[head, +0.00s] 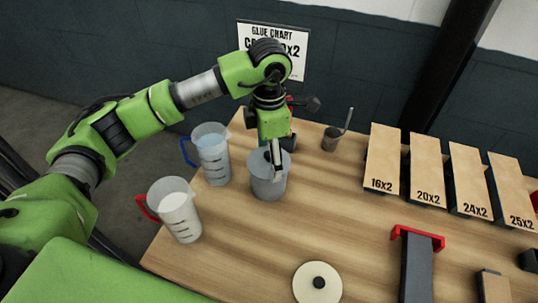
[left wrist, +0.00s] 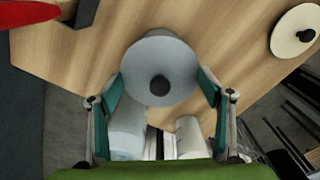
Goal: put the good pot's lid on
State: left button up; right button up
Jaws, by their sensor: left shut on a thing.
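A grey pot (head: 268,186) stands on the wooden table, below my left gripper (head: 273,172). A grey round lid with a black knob (left wrist: 158,55) shows between the fingers of my left gripper (left wrist: 164,92) in the left wrist view. The gripper is shut on this lid, at the top of the pot. I cannot tell whether the lid touches the rim all round, since the fingers partly cover it. A cream lid (head: 304,291) with a black knob lies flat at the table's front; it also shows in the left wrist view (left wrist: 291,43). My right gripper is out of view.
A blue-handled jug (head: 214,164) and a red-handled jug (head: 181,216) stand left of the pot. A small grey cup (head: 331,141) with a stick stands behind. Labelled wooden-topped boxes (head: 383,160) line the right. A red-ended dark tool (head: 416,265) lies at front right.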

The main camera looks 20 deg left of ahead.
pick_arm(q)
jog(key=shift+f, duration=0.1)
dwell(0.3)
jog(key=o, duration=1)
jog(key=shift+o, duration=0.3)
jog(key=shift+o, duration=0.9)
jog(key=shift+r+p, duration=1.85)
jog(key=shift+r, duration=2.25)
jog(key=shift+f, duration=0.1)
